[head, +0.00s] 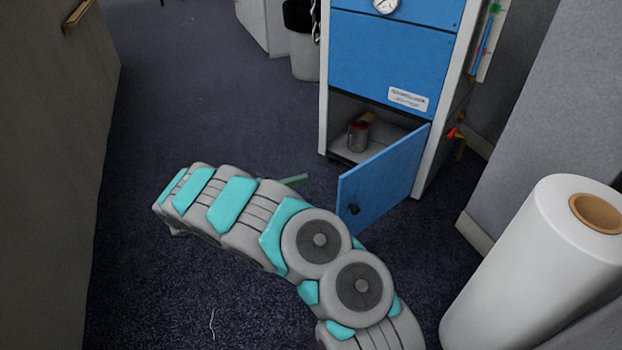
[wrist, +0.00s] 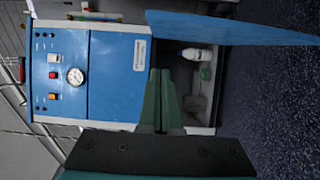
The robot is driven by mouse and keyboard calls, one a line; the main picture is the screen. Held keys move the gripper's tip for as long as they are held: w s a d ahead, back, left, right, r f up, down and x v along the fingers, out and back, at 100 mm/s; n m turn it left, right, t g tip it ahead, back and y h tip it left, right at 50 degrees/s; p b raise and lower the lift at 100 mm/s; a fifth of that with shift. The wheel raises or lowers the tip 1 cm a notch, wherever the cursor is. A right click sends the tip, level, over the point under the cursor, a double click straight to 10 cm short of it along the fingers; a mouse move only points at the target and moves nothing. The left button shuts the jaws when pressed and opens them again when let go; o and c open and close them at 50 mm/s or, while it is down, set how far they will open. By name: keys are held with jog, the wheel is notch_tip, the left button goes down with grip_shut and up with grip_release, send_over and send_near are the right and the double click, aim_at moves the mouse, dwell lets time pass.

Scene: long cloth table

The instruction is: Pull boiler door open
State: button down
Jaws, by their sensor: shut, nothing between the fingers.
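The blue boiler (head: 392,55) stands at the upper right of the head view, with a gauge and a white label. Its lower door (head: 385,180) hangs wide open, swung out to the right, with a small dark knob on it. In the wrist view the picture is turned sideways; the boiler (wrist: 112,75) fills the left and middle, and the open door (wrist: 230,28) runs along the top right. My gripper (wrist: 160,74) is shut and empty, its green fingers in front of the open compartment, apart from the door. In the head view its green fingers (head: 295,180) show left of the door, partly hidden by my arm.
Inside the open compartment stands a small reddish-grey container (head: 357,137). A large white roll (head: 540,270) stands at the lower right. A grey bin (head: 304,55) is behind the boiler's left side. The dark carpet (head: 190,90) to the left is clear, bounded by a partition (head: 50,150).

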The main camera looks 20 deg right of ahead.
jog(key=s+d, duration=0.3)
jog(key=d, duration=0.6)
jog(key=shift+d, duration=0.4)
jog(key=shift+f, duration=0.1)
